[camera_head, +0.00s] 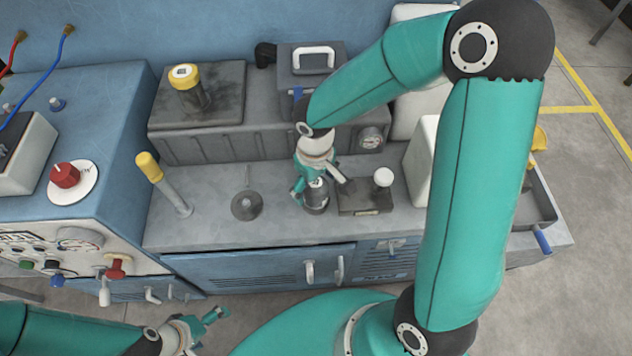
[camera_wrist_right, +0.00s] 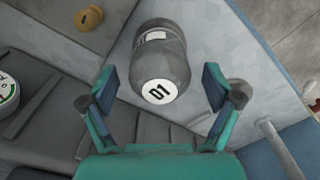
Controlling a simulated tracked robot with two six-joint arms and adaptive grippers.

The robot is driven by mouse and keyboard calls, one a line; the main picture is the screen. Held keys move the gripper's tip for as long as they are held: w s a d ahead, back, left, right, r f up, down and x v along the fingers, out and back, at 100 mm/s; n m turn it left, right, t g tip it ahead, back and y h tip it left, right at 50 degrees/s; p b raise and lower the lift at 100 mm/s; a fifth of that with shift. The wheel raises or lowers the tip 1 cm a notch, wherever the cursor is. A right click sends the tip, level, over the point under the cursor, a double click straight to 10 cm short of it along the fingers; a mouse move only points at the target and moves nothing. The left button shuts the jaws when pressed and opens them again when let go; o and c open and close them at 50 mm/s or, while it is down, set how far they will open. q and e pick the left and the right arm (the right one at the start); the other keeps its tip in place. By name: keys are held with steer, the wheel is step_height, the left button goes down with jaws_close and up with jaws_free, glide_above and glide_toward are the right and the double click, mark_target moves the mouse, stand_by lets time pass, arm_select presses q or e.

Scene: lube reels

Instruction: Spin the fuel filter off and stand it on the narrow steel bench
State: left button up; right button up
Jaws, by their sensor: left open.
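A dark grey canister (camera_head: 316,203) with a pale band stands on the grey steel bench (camera_head: 215,225). The right gripper's fingers also show in the wrist view (camera_wrist_right: 160,90). My left gripper (camera_head: 206,328) is open and empty at the bottom left, in front of the bench. I cannot tell whether the canister is the fuel filter.
A yellow-capped cylinder (camera_head: 187,88) stands on a dark block at the back. A yellow-handled lever (camera_head: 164,185) and a round dark disc (camera_head: 247,205) are left of the canister. A small dark box (camera_head: 365,196) with a white knob (camera_head: 383,177) is close on its right.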

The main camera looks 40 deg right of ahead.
steer(key=c, duration=1.3)
steer(key=shift+o, duration=0.2)
steer(key=shift+r+n+p, duration=0.15)
steer(key=shift+n+p, duration=0.4)
steer(key=shift+n, duration=0.45)
steer(key=shift+r+p, duration=0.85)
steer(key=shift+r, duration=0.3)
steer(key=shift+r, duration=0.1)
steer(key=shift+r+p, duration=1.85)
steer(key=shift+r, duration=0.55)
